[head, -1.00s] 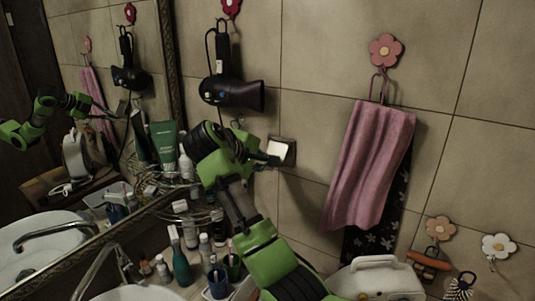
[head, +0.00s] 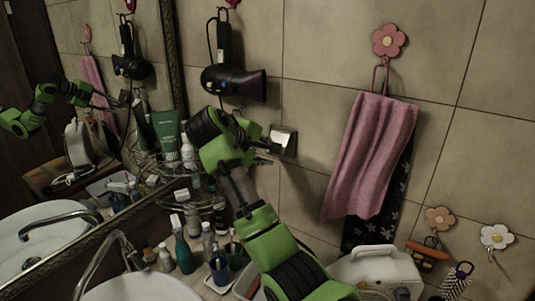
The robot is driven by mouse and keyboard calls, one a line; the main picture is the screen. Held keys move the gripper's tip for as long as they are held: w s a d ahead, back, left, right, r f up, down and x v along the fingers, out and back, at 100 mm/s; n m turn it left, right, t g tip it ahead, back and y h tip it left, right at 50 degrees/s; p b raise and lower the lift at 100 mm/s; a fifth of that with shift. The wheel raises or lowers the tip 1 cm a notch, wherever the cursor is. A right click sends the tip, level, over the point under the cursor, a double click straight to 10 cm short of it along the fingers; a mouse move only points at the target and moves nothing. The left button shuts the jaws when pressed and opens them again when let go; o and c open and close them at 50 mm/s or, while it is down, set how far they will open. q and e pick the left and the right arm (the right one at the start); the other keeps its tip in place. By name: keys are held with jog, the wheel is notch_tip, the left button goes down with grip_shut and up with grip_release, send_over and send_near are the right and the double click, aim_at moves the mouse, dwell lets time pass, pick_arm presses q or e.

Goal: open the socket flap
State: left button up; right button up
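The socket (head: 284,140) is on the tiled wall, right of the mirror and below the hair dryer. Its pale flap catches bright light on the upper part, with a darker area below; I cannot tell clearly how far it is tilted from the wall. My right gripper (head: 267,151) is at the socket's left and lower side, with its dark fingers spread apart and nothing visible between them. One finger is close to the socket's left edge; contact cannot be made out. My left gripper is not in view.
A hair dryer (head: 234,83) hangs above the gripper. A pink towel (head: 369,155) hangs to the right. The mirror, at left, reflects my arm. Bottles, a blue cup (head: 219,271) and the basin (head: 140,288) are below. A white case (head: 376,266) stands at the lower right.

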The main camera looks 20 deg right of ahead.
jog(key=v, duration=1.2)
